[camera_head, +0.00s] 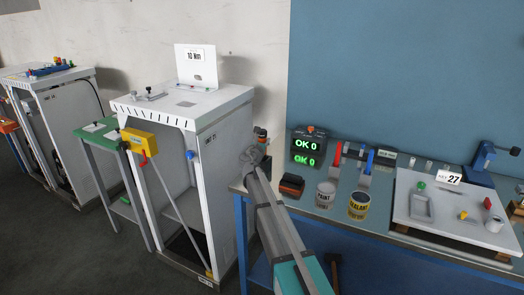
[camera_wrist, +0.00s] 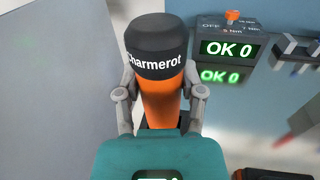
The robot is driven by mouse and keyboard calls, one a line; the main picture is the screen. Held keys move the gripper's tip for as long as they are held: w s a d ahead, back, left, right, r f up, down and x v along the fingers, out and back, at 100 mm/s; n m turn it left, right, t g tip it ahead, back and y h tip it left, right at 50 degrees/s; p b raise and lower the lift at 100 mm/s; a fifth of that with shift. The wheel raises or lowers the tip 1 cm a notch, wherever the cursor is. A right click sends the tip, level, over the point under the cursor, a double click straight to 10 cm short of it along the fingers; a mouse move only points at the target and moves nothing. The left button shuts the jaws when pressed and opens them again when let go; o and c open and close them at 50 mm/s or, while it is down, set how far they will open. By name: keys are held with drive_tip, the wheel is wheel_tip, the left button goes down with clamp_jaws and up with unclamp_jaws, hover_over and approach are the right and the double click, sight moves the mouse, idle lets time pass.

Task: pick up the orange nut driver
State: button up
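The orange nut driver has an orange handle (camera_wrist: 162,104) and a black cap marked "Charmerot" (camera_wrist: 158,47). In the wrist view it lies between the two fingers of my gripper (camera_wrist: 160,90), with one finger close on each side of the handle. Whether the fingers press on it or leave a small gap is unclear. Its lower part is hidden behind my gripper's body. In the head view my gripper (camera_head: 254,157) is at the workbench's left end, and a small dark and orange top of the driver (camera_head: 261,133) shows just above it.
The torque display (camera_head: 309,146) reading "OK 0" stands right of my gripper. A white cabinet (camera_head: 225,175) stands close on the left.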

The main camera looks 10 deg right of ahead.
clamp_jaws()
drive_tip(key=shift+r, duration=0.15)
wheel_tip(320, 180, up, 10)
drive_tip(key=p, duration=1)
idle(0.7)
